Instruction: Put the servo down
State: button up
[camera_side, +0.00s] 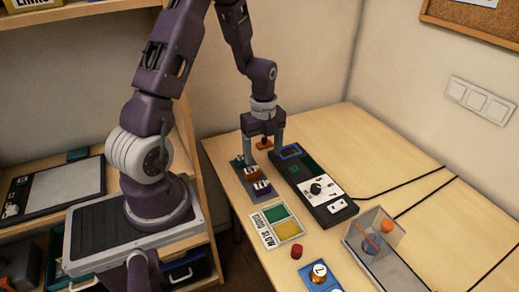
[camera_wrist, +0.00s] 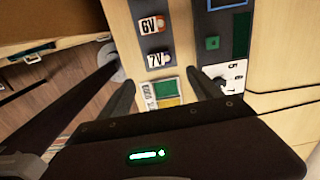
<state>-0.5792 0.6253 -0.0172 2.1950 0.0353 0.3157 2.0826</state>
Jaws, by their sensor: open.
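My gripper (camera_side: 264,152) points down over the left side of the table, its fingers apart. In the wrist view both fingers (camera_wrist: 162,80) show, with no held object visible between them. A small orange piece (camera_side: 263,143) appears between the fingers in the side view; I cannot tell whether it touches them or lies behind. No servo can be identified for certain. A blue piece with an orange bar (camera_side: 370,244) sits inside a clear box at right and may be one. Below the gripper is a dark rack with blocks marked 6V (camera_wrist: 151,24) and 7V (camera_wrist: 158,60).
A black tester (camera_side: 316,188) with a dial stands right of the gripper. A labelled green-and-yellow mat (camera_side: 287,230) lies in front. A red cylinder (camera_side: 296,251) and a blue pad (camera_side: 334,288) are nearer. Black cables cross the right side; the back right table is otherwise clear.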

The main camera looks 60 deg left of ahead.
jog(key=s+d+r+n+t, duration=0.2)
jog(key=d+r+n, duration=0.35)
jog(key=r, duration=0.35)
jog(key=s+d+r+n+t, duration=0.15)
jog(key=d+r+n, duration=0.35)
jog(key=r, duration=0.5)
jog(key=s+d+r+n+t, duration=0.1)
jog(key=s+d+r+n, duration=0.1)
jog(key=s, duration=0.3)
jog(key=s+d+r+n+t, duration=0.1)
jog(key=s+d+r+n, duration=0.2)
jog(key=s+d+n, duration=0.2)
jog(key=shift+s+d, duration=0.25)
jog(key=shift+s, duration=0.5)
